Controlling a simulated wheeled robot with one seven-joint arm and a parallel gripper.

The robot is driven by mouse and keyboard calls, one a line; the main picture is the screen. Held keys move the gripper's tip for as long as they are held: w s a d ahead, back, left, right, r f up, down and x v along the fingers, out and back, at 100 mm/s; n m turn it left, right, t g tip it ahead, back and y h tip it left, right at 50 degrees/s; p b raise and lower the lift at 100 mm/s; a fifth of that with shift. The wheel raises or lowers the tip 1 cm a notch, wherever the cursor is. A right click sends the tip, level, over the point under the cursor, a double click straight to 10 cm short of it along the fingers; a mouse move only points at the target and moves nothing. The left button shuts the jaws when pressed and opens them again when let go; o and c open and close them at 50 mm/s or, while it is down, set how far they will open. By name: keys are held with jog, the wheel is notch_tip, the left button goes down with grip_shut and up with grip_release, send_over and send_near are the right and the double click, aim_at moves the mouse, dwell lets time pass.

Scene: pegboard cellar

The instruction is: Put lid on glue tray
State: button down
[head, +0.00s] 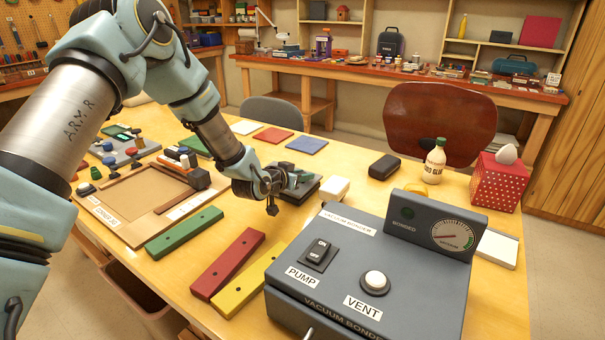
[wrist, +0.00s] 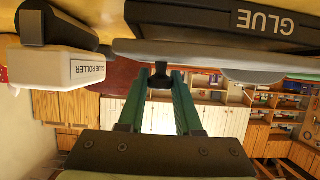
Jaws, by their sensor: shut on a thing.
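The glue tray (wrist: 205,15) is dark with a white GLUE label and sits on the table at the top of the wrist view, which looks upside down. A flat grey lid (wrist: 190,51) lies across its opening side, overlapping it. I cannot tell if the lid touches or is seated on the tray. My gripper (wrist: 160,88) is shut on the lid's dark knob (wrist: 160,76) between green fingers. In the head view my gripper (head: 293,180) is over the dark tray (head: 303,193) at mid table; my wrist hides part of both.
A white glue roller block (head: 334,189) stands close right of the tray. The vacuum bonder (head: 330,250) fills the front right. Green (head: 184,233), red (head: 228,262) and yellow (head: 246,285) bars lie front left. A glue bottle (head: 435,163) and black box (head: 384,166) stand behind.

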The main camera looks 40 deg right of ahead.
jog(key=shift+f, duration=0.2)
jog(key=shift+f, duration=0.15)
jog(key=c, duration=0.6)
grip_release()
jog(key=shift+r, duration=0.3)
jog(key=b+v, duration=0.3)
jog(key=v, duration=0.9)
jog(key=shift+f, duration=0.2)
